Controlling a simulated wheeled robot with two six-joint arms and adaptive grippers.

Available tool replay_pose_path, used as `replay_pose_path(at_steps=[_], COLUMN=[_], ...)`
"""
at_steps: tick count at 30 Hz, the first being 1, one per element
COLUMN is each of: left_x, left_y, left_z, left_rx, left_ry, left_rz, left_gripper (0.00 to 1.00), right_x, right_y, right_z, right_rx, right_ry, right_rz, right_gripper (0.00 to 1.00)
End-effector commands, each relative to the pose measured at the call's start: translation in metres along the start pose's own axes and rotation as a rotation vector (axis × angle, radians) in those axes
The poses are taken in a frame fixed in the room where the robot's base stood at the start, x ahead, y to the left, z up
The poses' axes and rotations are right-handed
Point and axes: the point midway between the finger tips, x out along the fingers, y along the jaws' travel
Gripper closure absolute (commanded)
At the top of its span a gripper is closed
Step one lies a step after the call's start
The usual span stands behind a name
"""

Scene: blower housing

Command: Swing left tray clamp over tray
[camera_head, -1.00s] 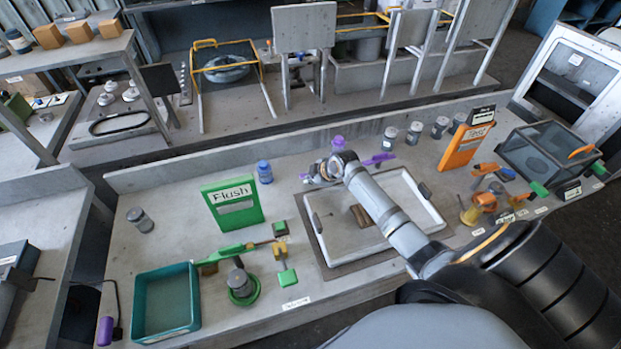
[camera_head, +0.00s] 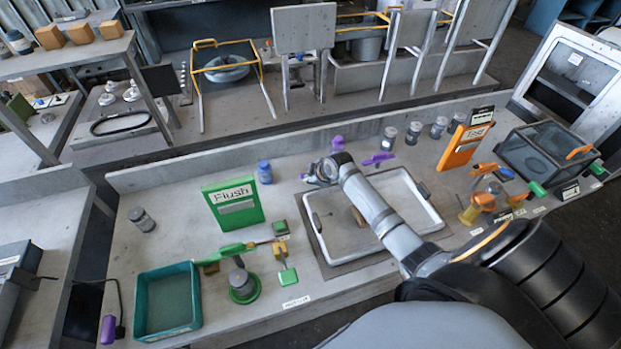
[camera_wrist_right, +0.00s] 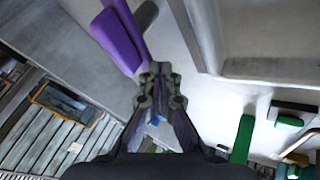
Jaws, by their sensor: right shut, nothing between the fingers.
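The white-rimmed tray (camera_head: 318,240) lies on the bench, partly covered by my right arm. A purple clamp handle (camera_wrist_right: 118,42) shows large in the right wrist view, just left of my fingers and apart from them. In the head view, one purple part (camera_head: 338,143) stands behind my wrist and another purple handle (camera_head: 380,158) lies to its right. I cannot tell which one the wrist view shows. My right gripper (camera_head: 312,174) is shut and empty near the tray's back left corner; its fingertips also show in the wrist view (camera_wrist_right: 160,75). My left gripper is not in view.
A green Flush board (camera_head: 233,203) and a blue-capped bottle (camera_head: 264,172) stand left of my gripper. Small jars (camera_head: 413,133) and an orange Test board (camera_head: 465,147) stand at the right. A teal bin (camera_head: 166,300) is at front left.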

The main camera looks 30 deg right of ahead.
Motion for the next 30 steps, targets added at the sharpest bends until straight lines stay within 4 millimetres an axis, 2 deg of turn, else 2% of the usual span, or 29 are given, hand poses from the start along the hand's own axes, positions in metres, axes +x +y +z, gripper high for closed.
replay_pose_path(at_steps=[17, 24, 30], left_x=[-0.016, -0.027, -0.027], left_y=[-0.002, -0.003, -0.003], left_z=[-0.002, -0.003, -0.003], left_rx=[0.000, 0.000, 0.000], left_ry=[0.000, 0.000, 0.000], left_rz=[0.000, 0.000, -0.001], left_gripper=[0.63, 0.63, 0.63], right_x=[0.003, 0.009, 0.017], right_y=[0.005, 0.011, 0.017], right_z=[-0.007, -0.013, -0.015], right_rx=[0.129, 0.277, 0.429], right_ry=[-0.068, -0.145, -0.226], right_rz=[0.068, 0.147, 0.229], right_gripper=[1.00, 1.00, 1.00])
